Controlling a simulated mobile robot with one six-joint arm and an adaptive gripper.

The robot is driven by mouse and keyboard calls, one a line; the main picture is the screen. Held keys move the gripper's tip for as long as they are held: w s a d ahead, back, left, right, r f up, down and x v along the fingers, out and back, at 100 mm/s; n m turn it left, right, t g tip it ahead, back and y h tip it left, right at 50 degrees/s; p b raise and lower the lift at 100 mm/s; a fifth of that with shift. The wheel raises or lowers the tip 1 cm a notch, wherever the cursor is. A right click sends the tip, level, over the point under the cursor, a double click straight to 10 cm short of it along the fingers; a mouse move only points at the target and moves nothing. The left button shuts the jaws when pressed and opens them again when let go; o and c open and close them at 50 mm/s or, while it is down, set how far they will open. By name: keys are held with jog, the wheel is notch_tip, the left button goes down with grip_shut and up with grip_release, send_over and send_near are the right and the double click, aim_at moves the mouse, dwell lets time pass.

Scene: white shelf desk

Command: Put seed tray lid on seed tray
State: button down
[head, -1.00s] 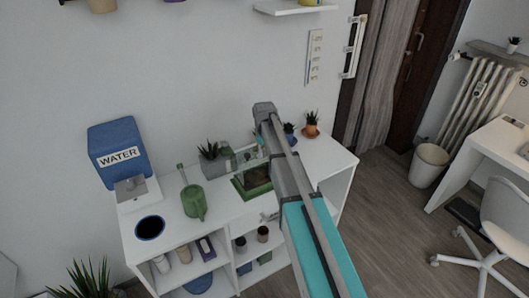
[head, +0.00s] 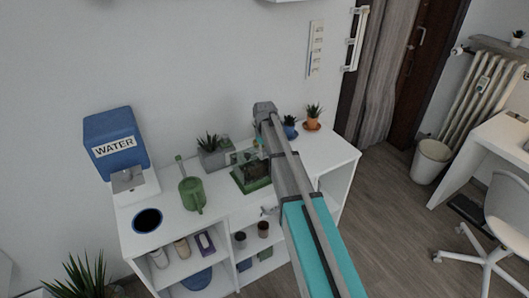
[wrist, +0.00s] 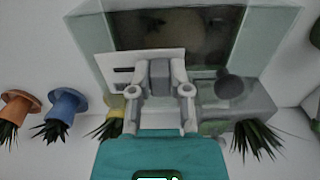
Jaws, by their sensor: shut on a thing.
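The seed tray (head: 251,183) is a green tray with dark contents, standing on the white desk top left of my arm in the head view. The clear seed tray lid (head: 245,158) shows over the tray; whether it rests fully on the rim I cannot tell. In the wrist view the see-through lid (wrist: 95,45) fills the upper part, with dark soil (wrist: 180,30) seen through it. My gripper (wrist: 160,92) is shut on the lid near its edge. In the head view my arm hides the gripper's fingers.
A grey planter (head: 210,158) stands behind and left of the tray. A green watering can (head: 193,194) and a blue water dispenser (head: 116,140) are further left. A blue pot (head: 290,131) and an orange pot (head: 312,124) stand at the right end.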

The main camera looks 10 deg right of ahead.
jog(key=shift+f+b, duration=1.05)
jog(key=shift+f, duration=0.2)
jog(key=c, duration=0.5)
grip_release()
jog(key=s+a+r+m+p, duration=0.1)
jog(key=s+r+m, duration=0.1)
jog(key=s, duration=2.6)
jog(key=shift+a+m+p, duration=0.2)
jog(key=shift+m+p, duration=0.2)
jog(key=shift+m, duration=0.4)
